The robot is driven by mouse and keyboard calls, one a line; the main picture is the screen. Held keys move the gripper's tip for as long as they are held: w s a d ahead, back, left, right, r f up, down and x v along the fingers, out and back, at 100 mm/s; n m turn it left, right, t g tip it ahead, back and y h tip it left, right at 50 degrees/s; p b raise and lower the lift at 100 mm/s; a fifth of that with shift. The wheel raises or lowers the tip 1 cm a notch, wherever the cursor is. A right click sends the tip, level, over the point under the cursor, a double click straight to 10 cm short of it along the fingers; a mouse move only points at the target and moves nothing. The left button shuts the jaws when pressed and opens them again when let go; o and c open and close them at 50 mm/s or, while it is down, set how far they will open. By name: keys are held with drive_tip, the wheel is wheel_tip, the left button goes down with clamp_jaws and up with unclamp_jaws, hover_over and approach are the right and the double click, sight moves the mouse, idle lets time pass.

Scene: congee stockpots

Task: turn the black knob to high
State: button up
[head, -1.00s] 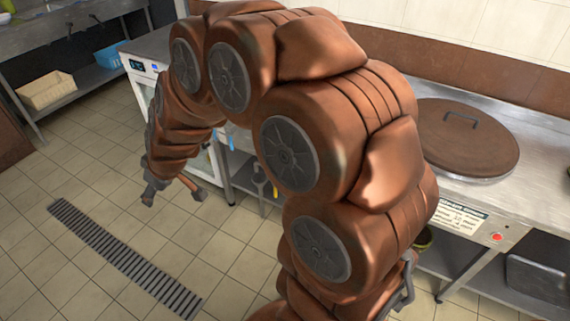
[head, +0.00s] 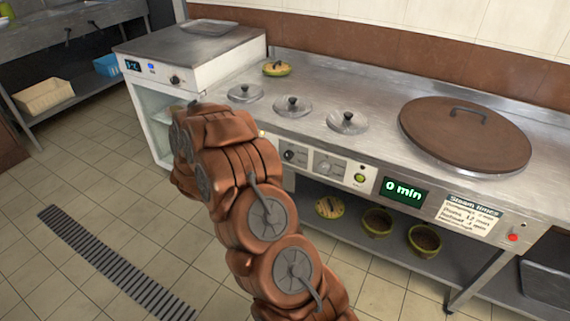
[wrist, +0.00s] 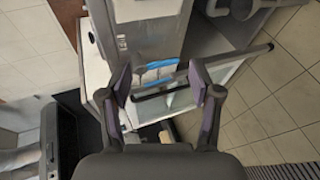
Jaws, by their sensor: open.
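A black knob (head: 290,155) is on the steel front panel of the steam counter in the head view, just right of my arm. A grey knob (head: 324,167) sits to its right. Another black knob (head: 175,80) is on the front of the white cabinet at the left. The markings around the knobs are too small to read. My gripper (wrist: 162,68) is open in the wrist view, with nothing clearly held. In the head view my arm hides it. No knob can be made out between the fingers.
Several steel lids (head: 292,106) and a large brown lid (head: 465,134) are on the counter (head: 375,85). A display (head: 403,191) reads 0 min. Bowls (head: 376,221) stand on the shelf below. In the wrist view, a grey bar (wrist: 225,65) and blue item (wrist: 155,70) lie beyond the fingers.

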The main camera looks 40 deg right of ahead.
drive_tip(key=s+d+f+g+h+b, duration=0.1)
drive_tip(key=s+d+f+g+h, duration=0.1)
drive_tip(key=s+d+f+h, duration=0.3)
drive_tip(key=n+g+h+b, duration=0.1)
drive_tip(key=n+g, duration=0.1)
approach(286, 157)
drive_tip(key=x, duration=0.2)
drive_tip(key=shift+b+x, duration=0.3)
drive_tip(key=shift+x, duration=3.4)
drive_tip(key=c, duration=1.1)
drive_tip(key=shift+c, duration=0.2)
